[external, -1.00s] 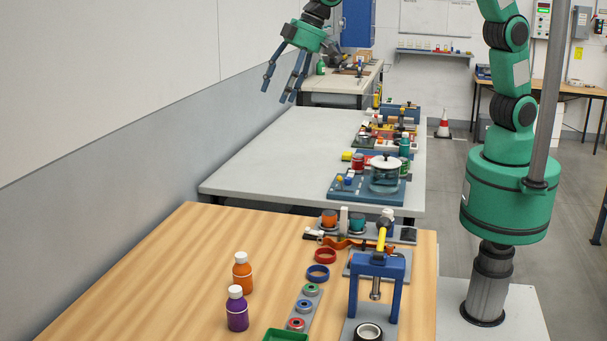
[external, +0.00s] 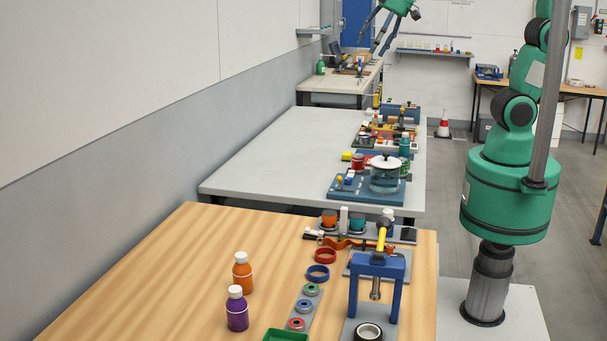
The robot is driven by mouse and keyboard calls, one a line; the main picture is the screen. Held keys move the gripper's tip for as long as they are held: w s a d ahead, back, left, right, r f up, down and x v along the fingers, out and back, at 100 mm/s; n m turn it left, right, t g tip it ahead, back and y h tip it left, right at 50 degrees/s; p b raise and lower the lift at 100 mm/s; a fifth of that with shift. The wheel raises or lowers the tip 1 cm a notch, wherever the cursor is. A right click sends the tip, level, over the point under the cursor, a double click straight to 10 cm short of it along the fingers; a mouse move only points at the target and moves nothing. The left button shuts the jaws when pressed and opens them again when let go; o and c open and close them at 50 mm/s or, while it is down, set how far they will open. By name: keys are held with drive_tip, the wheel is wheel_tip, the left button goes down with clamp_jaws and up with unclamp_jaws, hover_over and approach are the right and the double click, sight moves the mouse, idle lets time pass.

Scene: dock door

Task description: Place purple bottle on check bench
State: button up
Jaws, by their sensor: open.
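The purple bottle (external: 237,309) has a white cap and stands upright on the wooden-topped bench (external: 180,260) at the front. An orange bottle (external: 242,272) with a white cap stands just behind it. My green gripper (external: 368,44) is open and empty, high at the top of the external view, far from the purple bottle. Its fingers point down. Which bench is the check bench cannot be told from any label; a grey-topped bench (external: 270,150) stands behind the wooden one and another bench (external: 330,84) is farther back.
A blue press (external: 378,270), rings (external: 318,273) and a green tray (external: 287,336) occupy the wooden bench's right side. The grey bench has a glass pot (external: 384,176) and several items along its right side; its left part is clear. A wall runs along the left.

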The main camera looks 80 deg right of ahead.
drive_tip(key=s+d+f+m, duration=0.1)
drive_tip(key=s+d+f, duration=0.2)
drive_tip(key=s, duration=0.6)
drive_tip(key=s+d+f+m+h, duration=0.1)
drive_tip(key=s+d+f, duration=0.2)
drive_tip(key=s+d, duration=0.5)
drive_tip(key=shift+s+d, duration=0.25)
drive_tip(key=shift+s, duration=0.75)
